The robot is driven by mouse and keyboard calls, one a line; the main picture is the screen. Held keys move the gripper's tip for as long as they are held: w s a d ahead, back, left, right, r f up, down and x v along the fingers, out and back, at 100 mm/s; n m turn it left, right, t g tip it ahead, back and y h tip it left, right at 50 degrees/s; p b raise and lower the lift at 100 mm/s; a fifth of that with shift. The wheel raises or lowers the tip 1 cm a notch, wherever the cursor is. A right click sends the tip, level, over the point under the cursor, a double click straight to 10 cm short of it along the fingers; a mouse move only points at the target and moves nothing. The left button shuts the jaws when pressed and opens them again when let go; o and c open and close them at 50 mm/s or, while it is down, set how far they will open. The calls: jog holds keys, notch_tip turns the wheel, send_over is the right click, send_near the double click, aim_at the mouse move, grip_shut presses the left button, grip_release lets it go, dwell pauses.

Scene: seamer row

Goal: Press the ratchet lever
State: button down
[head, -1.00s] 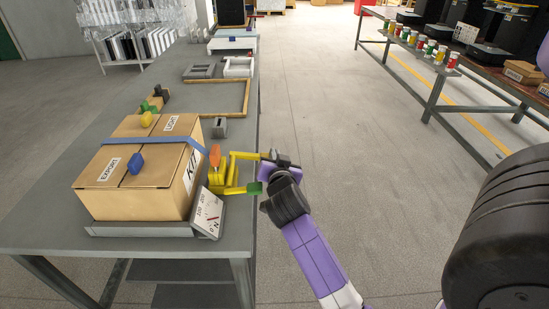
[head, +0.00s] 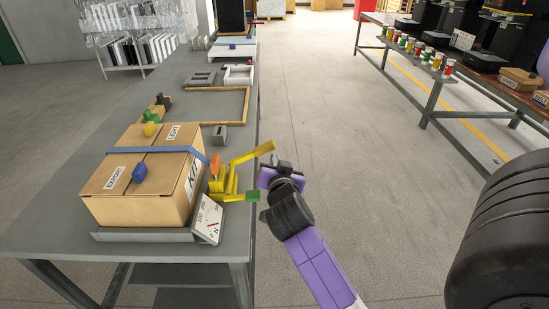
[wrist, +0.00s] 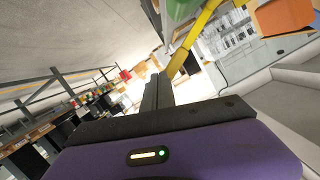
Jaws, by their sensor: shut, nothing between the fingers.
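A yellow ratchet mechanism (head: 222,181) stands at the right side of a strapped carton (head: 140,190) on the bench. Its long yellow lever (head: 252,153) slants up to the right, and a lower yellow arm ends in a green tip (head: 251,195). An orange piece (head: 215,163) sits by the blue strap (head: 160,150). My gripper (head: 283,163) is shut and empty, just right of the lever's end, with a small apparent gap. In the wrist view, my closed fingers (wrist: 158,92) point toward a yellow bar (wrist: 192,42), with a green part (wrist: 182,9) above and an orange block (wrist: 286,15) at right.
A white dial plate (head: 208,220) leans at the carton's front right corner. A small grey block (head: 220,135) and a wooden frame (head: 247,105) lie farther along the bench. Open floor (head: 340,160) lies right of the bench; another table with jars (head: 415,40) is beyond.

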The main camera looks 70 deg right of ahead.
jog(key=v, duration=0.5)
jog(key=shift+r, duration=0.15)
dwell(1.0)
jog(key=w+a+r+n+g+h+p, duration=0.1)
jog(key=w+a+r+n+g+p, duration=0.1)
jog(key=w+r+n+p, duration=0.3)
jog(key=shift+w+a+r+n+g, duration=0.4)
jog(key=shift+w+r+n, duration=0.45)
jog(key=shift+n, duration=0.35)
